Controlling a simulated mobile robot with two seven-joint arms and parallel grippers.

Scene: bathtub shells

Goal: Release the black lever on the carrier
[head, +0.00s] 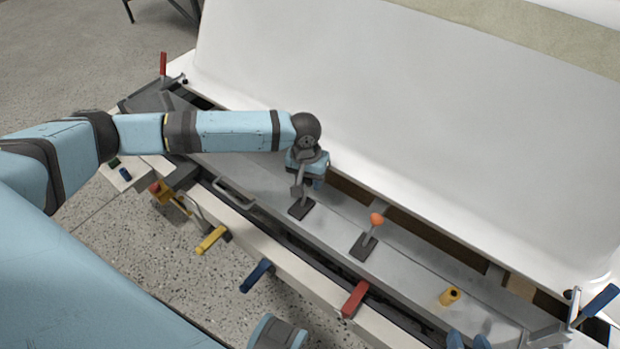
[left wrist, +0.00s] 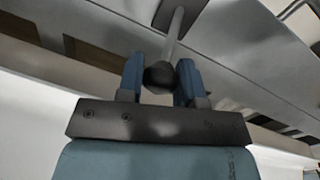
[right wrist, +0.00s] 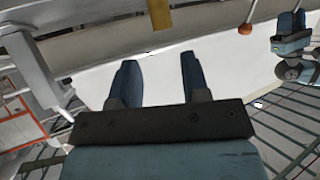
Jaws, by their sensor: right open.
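The black lever shows in the head view as a short grey stem on a dark square base (head: 301,208), its top hidden by my left gripper. In the left wrist view its dark round knob (left wrist: 160,76) sits between the two blue fingers of my left gripper (left wrist: 160,80). The knob nearly fills the gap, and I cannot tell whether both fingers press on it. In the head view my left gripper (head: 305,174) is over the lever. My right gripper (right wrist: 154,82) is open and empty in the right wrist view, away from the lever. The carrier (head: 335,235) is the long grey metal rail.
An orange-knobbed lever (head: 376,219) stands right of the black one. A yellow cylinder (head: 450,296) is further right. Yellow (head: 211,240), blue (head: 257,275) and red (head: 355,299) handles stick out along the front edge. The large white shell (head: 420,120) rises close behind.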

